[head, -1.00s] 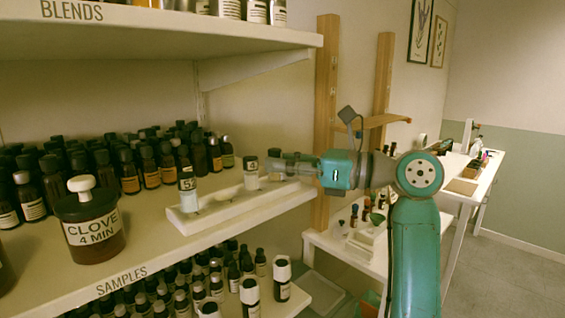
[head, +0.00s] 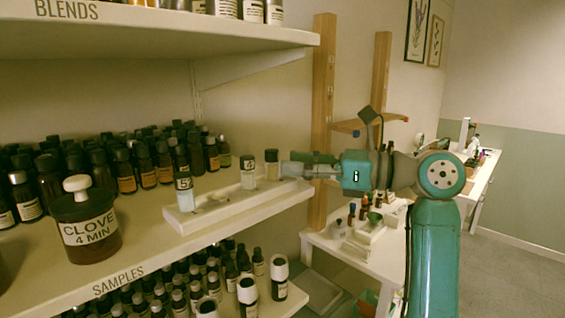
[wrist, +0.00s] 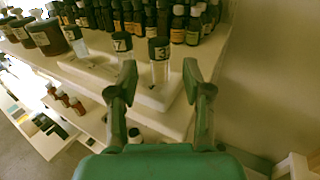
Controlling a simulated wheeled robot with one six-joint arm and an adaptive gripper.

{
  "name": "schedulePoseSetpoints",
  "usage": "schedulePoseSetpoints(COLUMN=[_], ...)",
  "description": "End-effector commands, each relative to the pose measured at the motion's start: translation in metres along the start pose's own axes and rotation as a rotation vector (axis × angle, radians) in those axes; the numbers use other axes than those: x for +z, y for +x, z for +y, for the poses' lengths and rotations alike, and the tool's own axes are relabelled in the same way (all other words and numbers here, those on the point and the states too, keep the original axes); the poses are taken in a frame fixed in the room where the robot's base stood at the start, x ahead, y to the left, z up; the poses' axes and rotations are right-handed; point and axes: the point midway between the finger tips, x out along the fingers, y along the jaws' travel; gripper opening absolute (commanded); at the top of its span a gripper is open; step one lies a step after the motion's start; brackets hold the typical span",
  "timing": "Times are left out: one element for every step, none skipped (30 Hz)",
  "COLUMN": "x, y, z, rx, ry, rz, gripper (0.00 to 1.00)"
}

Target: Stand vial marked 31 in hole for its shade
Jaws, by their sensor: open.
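A clear vial with a black cap (wrist: 160,62) stands upright in the wrist view; its label begins with a 3, the rest unclear. It also shows in the head view (head: 271,168), at the right end of a long white rack (head: 230,212). My gripper (wrist: 159,73) is open, its fingers apart on either side of the vial's line and short of it, seemingly not touching. In the head view my gripper (head: 287,167) is just right of the vial. The vial's base is hard to see, so its seating in a hole cannot be told.
Dark bottles (head: 125,172) crowd behind. A clove jar (head: 87,222) stands left. An upper shelf (head: 200,38) hangs above.

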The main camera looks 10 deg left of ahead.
Motion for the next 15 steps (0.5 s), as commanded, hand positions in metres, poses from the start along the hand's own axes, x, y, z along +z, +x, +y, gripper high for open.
schedulePoseSetpoints(x=[0.0,0.0,0.0,0.0,0.0,0.0,0.0,0.0,0.0,0.0,0.0,0.0,0.0,0.0,0.0], y=[-0.012,-0.019,-0.027,-0.033,-0.038,-0.046,-0.051,-0.056,-0.062,-0.066,-0.07,-0.073,-0.076,-0.078,-0.081], z=[-0.001,-0.001,-0.001,-0.001,-0.001,-0.001,-0.001,0.0,0.0,0.0,0.0,0.0,0.0,0.0,0.0], rx=[-0.004,-0.004,-0.004,-0.003,-0.003,-0.003,-0.003,-0.002,-0.002,-0.002,-0.002,-0.001,-0.001,-0.001,-0.001], ry=[0.0,-0.001,-0.001,-0.001,-0.001,-0.001,-0.001,-0.001,-0.001,-0.001,-0.001,-0.001,-0.001,-0.001,-0.001], rz=[0.0,0.0,0.001,0.0,0.0,0.0,0.0,0.0,0.001,0.001,0.0,0.0,0.0,0.0,0.0], gripper=[0.5,0.5,0.5,0.5,0.5,0.5,0.5,0.5,0.5,0.5,0.5,0.5,0.5,0.5,0.5])
